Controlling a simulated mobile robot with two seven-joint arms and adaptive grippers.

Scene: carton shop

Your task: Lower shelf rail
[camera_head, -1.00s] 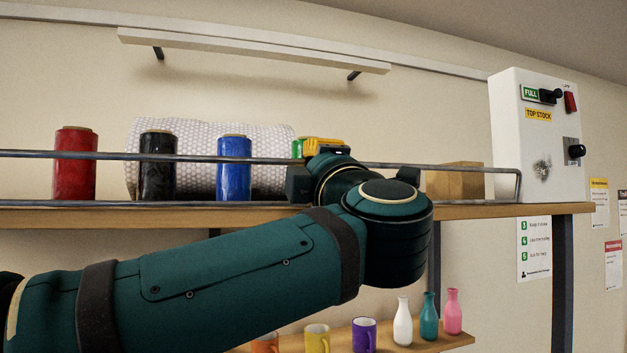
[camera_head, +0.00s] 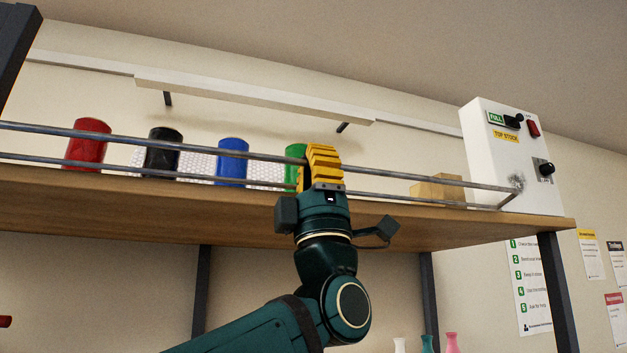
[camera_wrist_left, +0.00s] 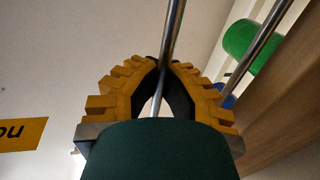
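The shelf rail (camera_head: 420,175) is a grey metal frame with two long bars along the front of the upper shelf. Its right end piece slants, with the upper bar leaning out from the shelf edge. My left gripper (camera_head: 322,165) is at the upper bar, its yellow padded fingers pointing up. In the left wrist view the fingers (camera_wrist_left: 167,68) close in from both sides on the upper bar (camera_wrist_left: 174,30), which runs between their tips. The second bar (camera_wrist_left: 262,45) passes to the right, apart from the fingers. My right gripper is not in view.
Red (camera_head: 88,142), black (camera_head: 163,148), blue (camera_head: 231,160) and green (camera_head: 295,152) rolls stand behind the rail on the wooden shelf (camera_head: 150,210). A cardboard box (camera_head: 440,188) and a white control box (camera_head: 508,150) are at the right. Bottles (camera_head: 430,344) show below.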

